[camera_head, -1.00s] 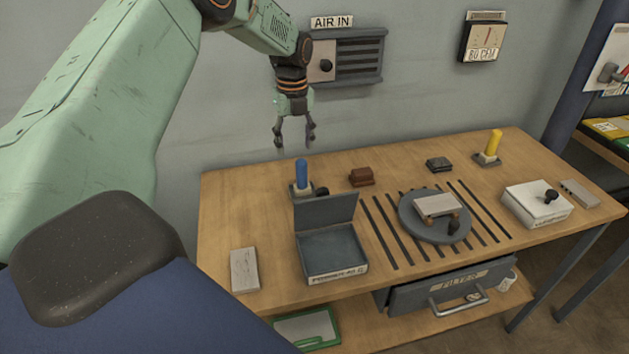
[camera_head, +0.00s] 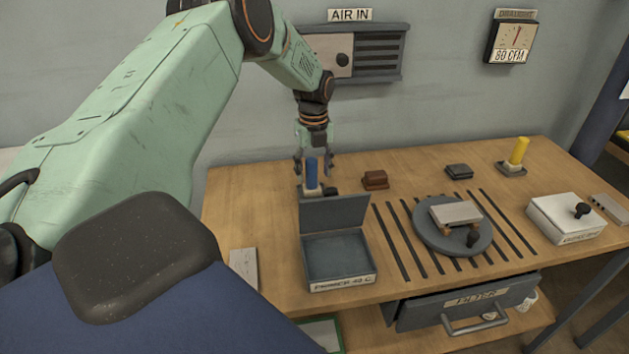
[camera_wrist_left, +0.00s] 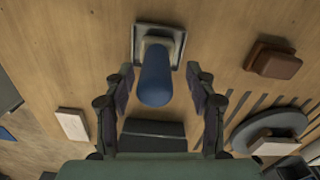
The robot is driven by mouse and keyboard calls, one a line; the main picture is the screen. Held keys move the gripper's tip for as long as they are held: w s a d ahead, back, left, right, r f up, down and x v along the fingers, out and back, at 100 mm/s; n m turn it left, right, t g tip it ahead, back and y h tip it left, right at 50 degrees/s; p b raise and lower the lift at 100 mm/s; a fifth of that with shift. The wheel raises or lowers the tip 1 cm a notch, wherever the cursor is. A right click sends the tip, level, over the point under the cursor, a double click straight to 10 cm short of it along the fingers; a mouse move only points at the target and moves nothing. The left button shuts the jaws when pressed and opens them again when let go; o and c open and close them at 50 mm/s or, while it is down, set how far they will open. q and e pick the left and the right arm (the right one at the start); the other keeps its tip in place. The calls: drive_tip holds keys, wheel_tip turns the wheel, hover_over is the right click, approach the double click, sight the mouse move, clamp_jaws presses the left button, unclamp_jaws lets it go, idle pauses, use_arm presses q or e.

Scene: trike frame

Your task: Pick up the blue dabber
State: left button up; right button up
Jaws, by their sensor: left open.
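The blue dabber (camera_head: 312,172) stands upright behind the open grey box, near the back left of the wooden table. It also shows in the left wrist view (camera_wrist_left: 155,78), standing on a small square base. My left gripper (camera_head: 314,168) is open, pointing down, with its fingers on either side of the dabber's upper part in the head view. In the left wrist view my left gripper (camera_wrist_left: 160,85) has its two fingers spread wide with the dabber between them and a gap on each side. My right gripper is not in view.
The grey box (camera_head: 340,264) with its raised lid stands just in front of the dabber. A brown block (camera_head: 375,180) lies to the right. A round grey turntable (camera_head: 430,238), a white box (camera_head: 562,225) and a yellow dabber (camera_head: 518,151) are further right.

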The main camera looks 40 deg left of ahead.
use_arm(q)
drive_tip(key=shift+d+f, duration=0.15)
drive_tip(key=shift+f, duration=0.2)
drive_tip(key=shift+s+a+f, duration=0.1)
drive_tip(key=shift+a+f, duration=0.1)
drive_tip(key=shift+a, duration=0.25)
drive_tip(key=shift+s+a+f, duration=0.1)
drive_tip(key=shift+a+f, duration=0.05)
drive_tip(key=shift+a, duration=0.3)
drive_tip(key=shift+w+d+r, duration=0.15)
drive_tip(key=shift+d, duration=0.2)
drive_tip(key=shift+w+d+r, duration=0.1)
drive_tip(key=shift+d, duration=0.25)
drive_tip(key=c, duration=0.6)
drive_tip(key=shift+s+a+f, duration=0.15)
drive_tip(key=shift+s+a, duration=0.1)
drive_tip(key=shift+a, duration=0.25)
drive_tip(key=c, duration=0.4)
clamp_jaws()
drive_tip(key=shift+w+d, duration=0.2)
drive_tip(key=shift+d, duration=0.15)
wheel_tip(320, 180, up, 9)
drive_tip(key=shift+r+p, duration=0.2)
drive_tip(key=shift+p, duration=0.25)
drive_tip(key=shift+a+r, duration=0.25)
drive_tip(key=shift+r, duration=0.05)
